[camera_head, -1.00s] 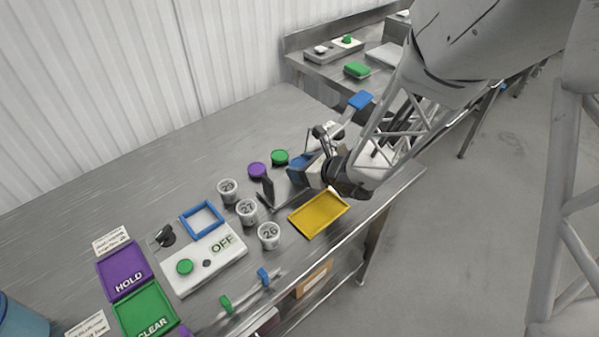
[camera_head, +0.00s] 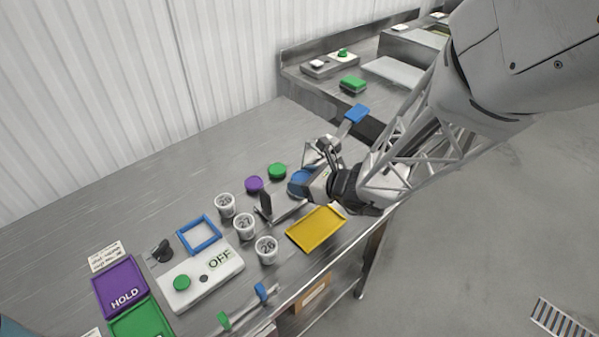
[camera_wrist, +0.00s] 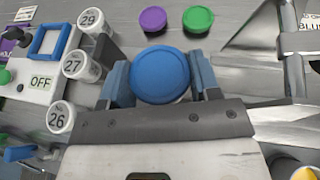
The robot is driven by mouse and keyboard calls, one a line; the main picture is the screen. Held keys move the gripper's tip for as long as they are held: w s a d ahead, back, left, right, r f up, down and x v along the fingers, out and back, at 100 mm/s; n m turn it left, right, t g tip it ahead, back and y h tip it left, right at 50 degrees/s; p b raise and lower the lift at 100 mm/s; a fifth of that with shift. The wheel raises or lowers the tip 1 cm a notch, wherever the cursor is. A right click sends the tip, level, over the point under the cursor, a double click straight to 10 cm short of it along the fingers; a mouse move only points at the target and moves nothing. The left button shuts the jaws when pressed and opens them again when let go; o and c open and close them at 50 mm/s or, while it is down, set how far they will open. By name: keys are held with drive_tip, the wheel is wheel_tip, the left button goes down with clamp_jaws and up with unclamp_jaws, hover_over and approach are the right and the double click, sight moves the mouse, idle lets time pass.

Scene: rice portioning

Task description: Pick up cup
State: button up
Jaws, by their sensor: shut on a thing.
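My gripper (camera_wrist: 160,82) is shut on a cup with a round blue lid (camera_wrist: 160,74), one finger on each side of it. The blue lid (camera_head: 299,183) also shows in the head view, partly hidden by my gripper (camera_head: 287,197). The cup's body under the lid is hidden, so I cannot tell if it touches the table. White cups numbered 29 (camera_head: 225,204), 27 (camera_head: 244,226) and 26 (camera_head: 266,250) stand in a row left of my gripper. They also show at the left of the wrist view.
Purple (camera_head: 254,184) and green (camera_head: 277,171) round lids are just behind my gripper. A yellow tray (camera_head: 316,229) lies in front, near the table edge. A white OFF panel (camera_head: 205,276) with a blue frame (camera_head: 199,235) is at left. The back left of the table is bare.

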drive_tip(key=s+d+r, duration=0.1)
drive_tip(key=s+d, duration=0.3)
drive_tip(key=s, duration=0.7)
drive_tip(key=shift+s+d, duration=0.1)
drive_tip(key=shift+d, duration=0.05)
idle(0.6)
drive_tip(key=s+d+f, duration=0.1)
drive_tip(key=s+d, duration=0.4)
drive_tip(key=s, duration=0.5)
drive_tip(key=shift+s, duration=0.3)
drive_tip(key=shift+w, duration=0.2)
idle(0.6)
drive_tip(key=shift+w+a+f, duration=0.25)
drive_tip(key=shift+w+a, duration=0.6)
drive_tip(key=shift+w, duration=1.6)
drive_tip(key=shift+w+a+f, duration=0.25)
drive_tip(key=shift+w+a, duration=0.65)
drive_tip(key=shift+w, duration=1.6)
drive_tip(key=shift+w+a+f, duration=0.25)
drive_tip(key=shift+w+a, duration=0.6)
drive_tip(key=shift+w, duration=1.6)
drive_tip(key=shift+f, duration=0.1)
